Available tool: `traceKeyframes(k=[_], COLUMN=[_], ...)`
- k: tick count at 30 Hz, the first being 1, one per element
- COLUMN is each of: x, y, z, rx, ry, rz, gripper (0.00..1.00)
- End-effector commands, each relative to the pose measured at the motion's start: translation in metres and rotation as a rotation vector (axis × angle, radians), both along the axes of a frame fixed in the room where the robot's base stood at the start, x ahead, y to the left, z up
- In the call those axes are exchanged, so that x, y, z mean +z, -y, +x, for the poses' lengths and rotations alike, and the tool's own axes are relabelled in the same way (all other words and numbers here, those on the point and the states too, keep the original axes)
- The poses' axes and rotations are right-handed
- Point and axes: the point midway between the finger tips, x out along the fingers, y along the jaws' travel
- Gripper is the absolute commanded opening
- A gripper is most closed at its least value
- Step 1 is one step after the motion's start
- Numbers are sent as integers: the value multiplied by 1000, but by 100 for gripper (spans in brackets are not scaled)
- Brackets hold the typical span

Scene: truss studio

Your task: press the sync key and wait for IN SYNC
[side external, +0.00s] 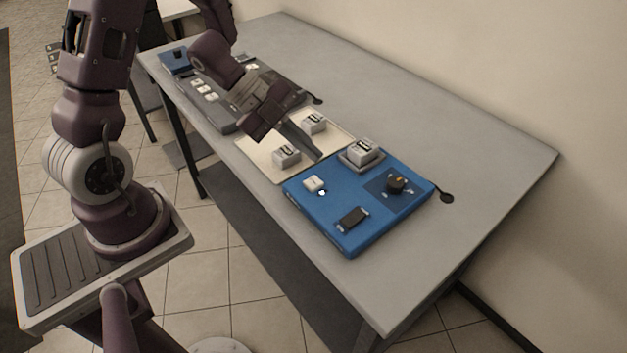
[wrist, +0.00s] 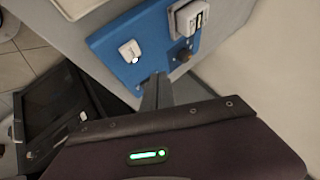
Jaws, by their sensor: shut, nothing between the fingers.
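A blue panel (side external: 330,225) lies on the near end of the table. It carries a white key (side external: 314,184) with a small bright spot beside it, a dark display (side external: 352,219), and a black knob (side external: 396,183). I cannot read any text on the display. My gripper (side external: 317,155) is shut and empty, its fingers pointing down toward the panel over the cream tray's edge, apart from the key. In the wrist view, the shut fingers (wrist: 157,80) reach up to the blue panel (wrist: 112,40), with the white key (wrist: 130,50) to their upper left. The display is not visible there.
A white block (side external: 362,150) sits on a grey pad at the panel's back corner. A dark grey panel (side external: 222,108) lies farther along. The table (side external: 480,150) is clear toward the wall.

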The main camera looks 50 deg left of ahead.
Motion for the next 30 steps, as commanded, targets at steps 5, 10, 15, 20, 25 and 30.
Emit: traceKeyframes(k=[5,10,15,20,25,30], x=[-25,-40,-45,-45,-45,-45], y=[0,0,0,0,0,0], z=[0,0,0,0,0,0], rx=[2,1,1,1,1,1], ry=[-4,-2,0,0,0,0], rz=[-1,0,2,2,2,2], gripper=[0,0,0,0,0,0])
